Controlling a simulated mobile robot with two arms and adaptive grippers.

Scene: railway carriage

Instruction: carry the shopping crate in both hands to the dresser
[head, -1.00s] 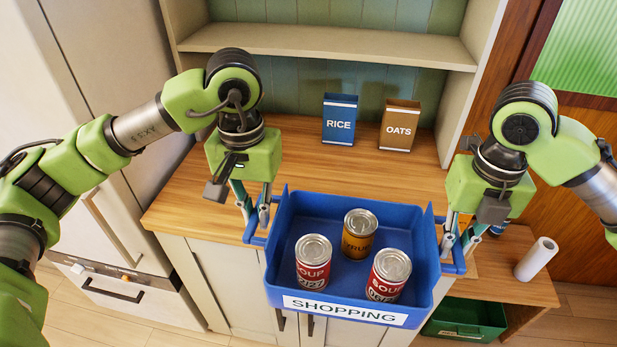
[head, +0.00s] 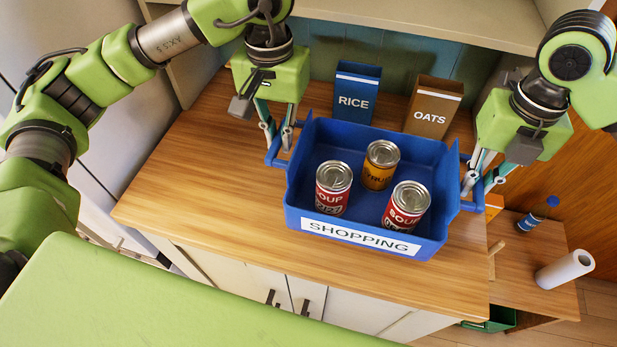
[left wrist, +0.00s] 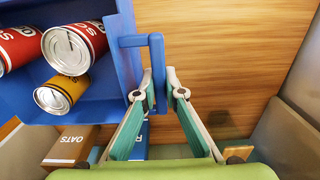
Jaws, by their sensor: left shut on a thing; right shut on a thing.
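The blue shopping crate (head: 300,190), with a white SHOPPING label on its front, is over the wooden top of the dresser (head: 190,190). I cannot tell whether its base touches the wood. It holds two red soup cans (head: 333,188) (head: 406,206) and a yellow can (head: 380,166), all upright. My left gripper (head: 278,140) is shut on the crate's left handle, which shows between the fingers in the left wrist view (left wrist: 160,92). My right gripper (head: 480,190) is shut on the right handle; the fingers partly hide it.
A blue RICE box (head: 356,95) and a brown OATS box (head: 433,105) stand close behind the crate. A shelf (head: 420,18) crosses above them. The dresser top left of the crate is clear. A lower side table (head: 535,255) at right holds a paper roll (head: 565,270) and a bottle (head: 538,213).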

